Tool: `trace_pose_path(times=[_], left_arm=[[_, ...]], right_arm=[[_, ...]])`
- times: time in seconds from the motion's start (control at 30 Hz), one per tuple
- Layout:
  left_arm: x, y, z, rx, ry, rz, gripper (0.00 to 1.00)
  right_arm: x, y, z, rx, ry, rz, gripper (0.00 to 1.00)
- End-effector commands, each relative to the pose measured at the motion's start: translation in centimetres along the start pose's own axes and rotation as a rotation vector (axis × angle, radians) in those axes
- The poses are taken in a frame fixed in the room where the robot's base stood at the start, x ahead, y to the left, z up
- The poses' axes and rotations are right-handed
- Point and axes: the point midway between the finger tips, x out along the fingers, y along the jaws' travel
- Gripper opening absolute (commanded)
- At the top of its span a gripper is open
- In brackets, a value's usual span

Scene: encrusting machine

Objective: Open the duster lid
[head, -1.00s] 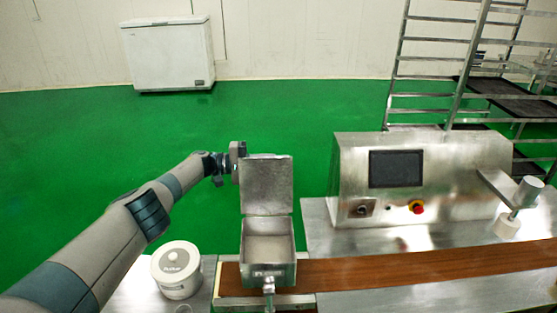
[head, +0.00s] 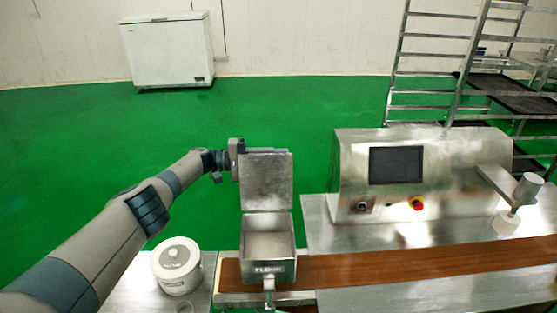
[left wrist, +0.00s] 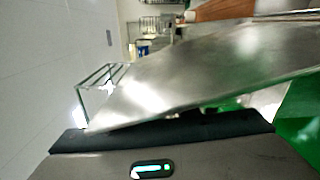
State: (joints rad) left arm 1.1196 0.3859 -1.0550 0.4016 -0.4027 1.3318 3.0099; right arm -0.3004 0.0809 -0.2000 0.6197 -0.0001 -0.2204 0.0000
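The duster (head: 268,262) is a metal box at the near end of the brown conveyor, with pale material inside. Its lid (head: 266,182) stands up, roughly upright, at the box's back edge, leaving the top open. My left gripper (head: 250,150) is at the lid's upper left corner and along its top edge. The fingers are mostly hidden, so whether they are open or shut does not show. In the left wrist view the lid (left wrist: 200,75) is a large shiny plate close to the gripper body. My right gripper is not in view.
The encrusting machine (head: 425,180), with a dark screen and a red button, is to the right. The brown conveyor belt (head: 400,263) runs right from the duster. Open green floor lies behind.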

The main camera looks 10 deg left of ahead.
Motion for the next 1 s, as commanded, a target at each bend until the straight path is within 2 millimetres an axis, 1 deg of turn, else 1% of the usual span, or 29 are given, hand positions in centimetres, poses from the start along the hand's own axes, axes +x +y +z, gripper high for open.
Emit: trace_pose_path(times=[0.13, 0.27, 0.53, 0.8, 0.9, 1.0], left_arm=[[-1.4, -0.1, -0.1, 0.0, 0.002, 0.0, 0.28], [-3.2, -0.1, -0.1, 0.0, 0.003, -0.002, 0.28], [-8.6, -0.3, -0.2, -0.001, 0.004, -0.002, 0.28], [-13.8, -0.4, -0.2, -0.001, 0.005, -0.002, 0.28], [-15.2, -0.5, -0.2, -0.001, 0.004, -0.002, 0.28], [-16.2, -0.3, -0.2, -0.001, 0.002, -0.002, 0.28]], right_arm=[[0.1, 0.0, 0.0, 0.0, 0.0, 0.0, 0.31], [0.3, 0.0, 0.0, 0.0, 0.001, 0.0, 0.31], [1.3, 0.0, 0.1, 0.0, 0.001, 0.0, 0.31], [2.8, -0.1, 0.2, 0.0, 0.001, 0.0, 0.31], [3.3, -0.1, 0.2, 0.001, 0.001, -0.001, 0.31], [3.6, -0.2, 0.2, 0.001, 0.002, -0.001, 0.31]])
